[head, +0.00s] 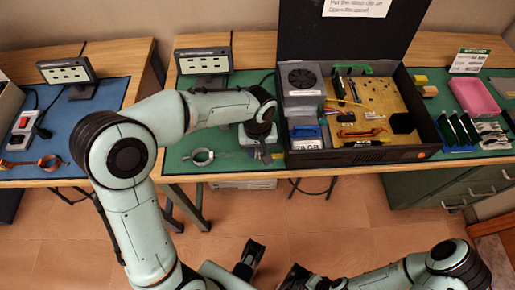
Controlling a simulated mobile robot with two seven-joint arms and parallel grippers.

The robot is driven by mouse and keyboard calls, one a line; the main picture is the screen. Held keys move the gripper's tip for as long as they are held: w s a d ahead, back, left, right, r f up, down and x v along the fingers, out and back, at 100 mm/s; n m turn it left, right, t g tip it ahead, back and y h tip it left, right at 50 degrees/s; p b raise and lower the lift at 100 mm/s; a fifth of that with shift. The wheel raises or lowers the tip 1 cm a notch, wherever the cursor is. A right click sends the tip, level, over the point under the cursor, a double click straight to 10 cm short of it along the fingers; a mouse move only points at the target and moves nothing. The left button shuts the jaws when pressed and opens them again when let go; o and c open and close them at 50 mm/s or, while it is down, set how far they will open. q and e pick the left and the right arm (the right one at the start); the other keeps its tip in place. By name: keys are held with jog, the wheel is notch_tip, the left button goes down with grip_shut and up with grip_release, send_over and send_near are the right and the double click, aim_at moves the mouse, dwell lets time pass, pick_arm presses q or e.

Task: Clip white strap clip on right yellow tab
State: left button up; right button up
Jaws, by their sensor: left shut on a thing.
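My left gripper (264,154) points down at the mat between this band and the case's left side. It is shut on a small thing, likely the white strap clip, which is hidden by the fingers. I cannot make out a right yellow tab for certain; a small yellow block (420,80) sits right of the case. My right arm crosses the bottom right, and its dark gripper (248,260) is low over the floor, its jaws unclear.
The open black case (378,153) holds a fan, a tan board and loose parts; its lid stands up behind. A pink tray (474,97) and green cards are to the right. A small display (203,61) stands at the back.

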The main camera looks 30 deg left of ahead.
aim_at(257, 150)
pick_arm(q)
jog(key=shift+f, duration=0.2)
jog(key=o, duration=0.9)
jog(key=o, duration=0.3)
jog(key=shift+r+p, duration=0.45)
jog(key=shift+r, duration=0.25)
dwell(0.4)
jog(key=shift+r+p, duration=2.2)
jog(key=shift+r, duration=0.75)
